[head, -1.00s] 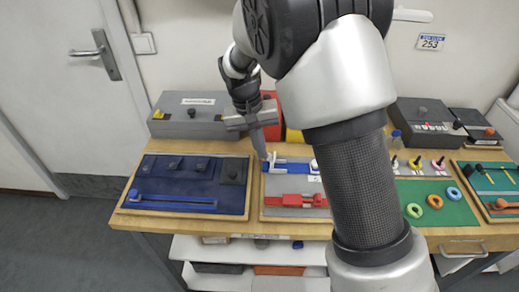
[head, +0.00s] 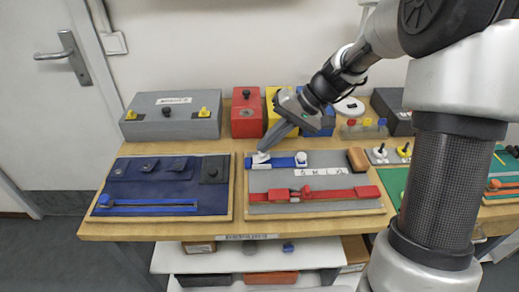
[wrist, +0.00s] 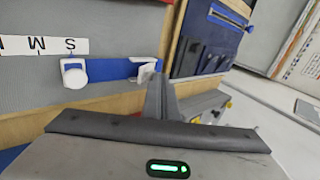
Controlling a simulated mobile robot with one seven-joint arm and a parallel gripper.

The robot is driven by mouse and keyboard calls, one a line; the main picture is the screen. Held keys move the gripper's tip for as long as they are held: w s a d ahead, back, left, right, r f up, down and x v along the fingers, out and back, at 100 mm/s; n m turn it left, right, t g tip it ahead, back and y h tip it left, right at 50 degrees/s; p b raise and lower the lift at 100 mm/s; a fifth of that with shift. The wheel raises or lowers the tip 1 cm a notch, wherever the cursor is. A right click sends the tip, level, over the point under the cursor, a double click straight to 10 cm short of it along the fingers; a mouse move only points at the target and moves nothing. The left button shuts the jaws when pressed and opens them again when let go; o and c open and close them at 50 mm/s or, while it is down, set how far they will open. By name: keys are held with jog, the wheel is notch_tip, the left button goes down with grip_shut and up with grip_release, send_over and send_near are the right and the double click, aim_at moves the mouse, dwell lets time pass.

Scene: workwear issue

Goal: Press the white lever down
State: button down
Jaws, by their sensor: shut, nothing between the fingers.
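A blue strip (head: 279,163) lies along the back of a grey panel (head: 330,183). The small white lever (head: 261,157) is at the strip's left end, and a round white knob (head: 301,158) stands on it further right. My gripper (head: 264,149) is shut and empty, slanting down with its tip at the white lever. In the wrist view, the fingertips (wrist: 154,80) are right beside the lever (wrist: 146,68), apparently touching it; the exact contact is hidden. The white knob (wrist: 74,72) is clear of the gripper.
A red slide bar (head: 320,194) lies in front on the same panel. A dark blue panel with pockets (head: 150,190) is to the left. A grey box (head: 172,126) and red box (head: 246,122) stand behind. A brown block (head: 358,160) sits right of the strip.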

aim_at(266, 153)
jog(key=shift+d+f+y, duration=0.15)
jog(key=shift+d+y, duration=0.05)
jog(key=shift+y, duration=0.1)
jog(key=shift+r, duration=0.25)
jog(key=shift+r+p, duration=0.6)
jog(key=shift+p, duration=0.05)
jog(key=shift+a+r+p, duration=0.1)
jog(key=shift+r+p, duration=0.3)
jog(key=shift+r, duration=0.15)
jog(key=r, duration=0.1)
jog(key=r+p, duration=0.2)
jog(key=shift+a+r, duration=0.2)
jog(key=shift+a, duration=0.05)
jog(key=d+r+p, duration=0.1)
jog(key=d+r, duration=0.4)
jog(key=d, duration=0.3)
jog(key=shift+s+d, duration=0.25)
jog(key=shift+s, duration=0.05)
